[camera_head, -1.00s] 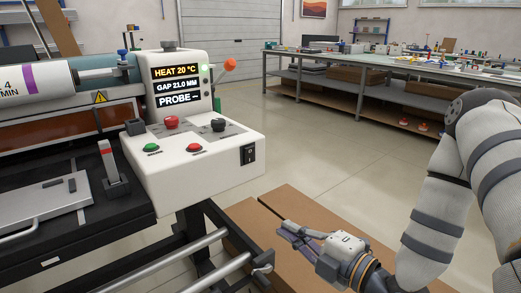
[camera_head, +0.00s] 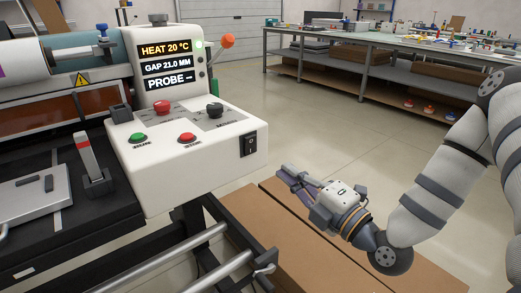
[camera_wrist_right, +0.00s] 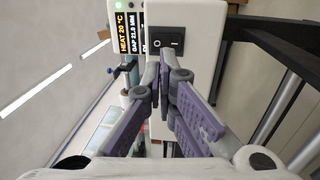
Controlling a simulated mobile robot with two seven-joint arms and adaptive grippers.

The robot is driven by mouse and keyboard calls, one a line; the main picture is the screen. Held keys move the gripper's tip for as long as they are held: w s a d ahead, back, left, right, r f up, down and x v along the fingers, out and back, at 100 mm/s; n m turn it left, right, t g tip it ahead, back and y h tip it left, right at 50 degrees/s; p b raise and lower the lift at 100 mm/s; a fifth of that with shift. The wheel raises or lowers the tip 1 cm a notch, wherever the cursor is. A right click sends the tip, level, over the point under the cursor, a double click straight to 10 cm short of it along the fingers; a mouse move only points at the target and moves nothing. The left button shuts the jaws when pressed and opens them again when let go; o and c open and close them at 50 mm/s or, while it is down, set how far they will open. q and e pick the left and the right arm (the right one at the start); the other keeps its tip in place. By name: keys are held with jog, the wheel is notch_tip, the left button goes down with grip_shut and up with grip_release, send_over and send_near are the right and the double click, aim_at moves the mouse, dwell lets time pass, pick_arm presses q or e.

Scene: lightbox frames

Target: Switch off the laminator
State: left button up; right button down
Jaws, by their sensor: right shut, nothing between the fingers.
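The laminator (camera_head: 200,165) stands at the left with a white control box. The switch also shows in the right wrist view (camera_wrist_right: 167,42), marked O and I, just beyond the fingertips. The display (camera_head: 167,66) reads HEAT 20 °C, GAP 21.0 MM and PROBE. My right gripper (camera_head: 282,173) is shut and empty, to the right of and a little below the switch, pointing at the box. In the right wrist view its fingertips (camera_wrist_right: 160,62) meet in front of the box, apart from the switch in the head view. My left gripper is not in view.
An orange-tipped lever (camera_head: 227,41) rises behind. Cardboard boxes (camera_head: 300,245) lie below my right gripper. A long workbench (camera_head: 400,60) stands at the back.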

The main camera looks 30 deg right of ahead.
aim_at(253, 143)
jog(key=w, duration=0.3)
jog(key=w+b, duration=0.1)
jog(key=w, duration=0.5)
jog(key=shift+w+a+r+b, duration=0.25)
jog(key=shift+a+r+b, duration=0.1)
jog(key=shift+r, duration=0.05)
jog(key=shift+w+r, duration=0.15)
jog(key=shift+w, duration=0.15)
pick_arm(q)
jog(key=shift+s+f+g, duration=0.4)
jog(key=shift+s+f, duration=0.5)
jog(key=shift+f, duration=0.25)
